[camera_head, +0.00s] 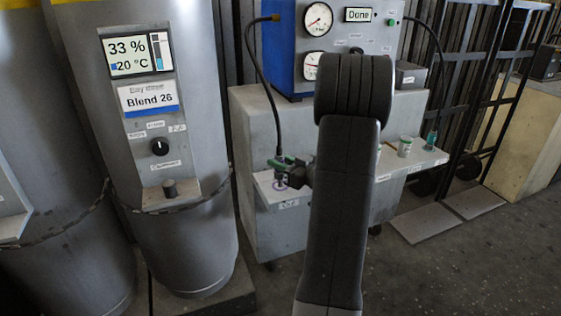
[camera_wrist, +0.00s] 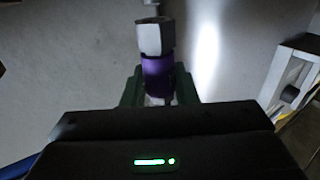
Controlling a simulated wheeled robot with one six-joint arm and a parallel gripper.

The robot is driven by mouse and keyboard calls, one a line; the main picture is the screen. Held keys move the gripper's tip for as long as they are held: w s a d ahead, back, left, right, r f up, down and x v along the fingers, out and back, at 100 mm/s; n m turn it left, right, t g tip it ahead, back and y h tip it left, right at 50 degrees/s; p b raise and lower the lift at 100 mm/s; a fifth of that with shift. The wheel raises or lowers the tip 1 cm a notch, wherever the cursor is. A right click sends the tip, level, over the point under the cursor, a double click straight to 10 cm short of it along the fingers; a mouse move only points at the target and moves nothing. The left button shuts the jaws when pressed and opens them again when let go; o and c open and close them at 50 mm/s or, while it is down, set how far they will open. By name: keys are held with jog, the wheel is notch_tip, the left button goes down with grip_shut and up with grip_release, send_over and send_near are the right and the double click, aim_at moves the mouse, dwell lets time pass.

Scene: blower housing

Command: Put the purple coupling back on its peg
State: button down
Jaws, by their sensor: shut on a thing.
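The purple coupling (camera_wrist: 157,78) is between the two green fingers of my gripper (camera_wrist: 159,92) in the wrist view, with a pale grey block-shaped piece at its far end. In the head view my gripper (camera_head: 283,165) is over the left part of a pale shelf, at the lower end of a black hose (camera_head: 272,100). A purple ring (camera_head: 280,186) shows on the shelf just below the fingers. I cannot make out the peg there, nor whether the coupling touches it; my gripper and arm hide part of this spot.
The shelf (camera_head: 265,187) is on the front of a grey cabinet (camera_head: 258,125). A blue gauge box (camera_head: 285,45) reading "Done" stands on top. A small white cup (camera_head: 405,147) and a teal bottle (camera_head: 431,139) stand on the shelf's right part. A grey tank (camera_head: 185,235) is at left.

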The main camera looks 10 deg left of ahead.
jog(key=shift+d, duration=0.2)
jog(key=shift+f+b, duration=0.95)
jog(key=shift+f, duration=0.5)
jog(key=c, duration=1.1)
grip_release()
jog(key=shift+o, duration=0.2)
jog(key=shift+s, duration=0.1)
jog(key=p+v, duration=0.3)
jog(key=v, duration=1)
jog(key=shift+s+d+p, duration=0.2)
jog(key=shift+d+p, duration=0.15)
jog(key=b+x, duration=0.3)
jog(key=x, duration=0.9)
jog(key=shift+w+a, duration=0.1)
jog(key=shift+a, duration=0.15)
jog(key=shift+w+a+b, duration=0.3)
jog(key=shift+a+b, duration=0.05)
jog(key=shift+a, duration=0.25)
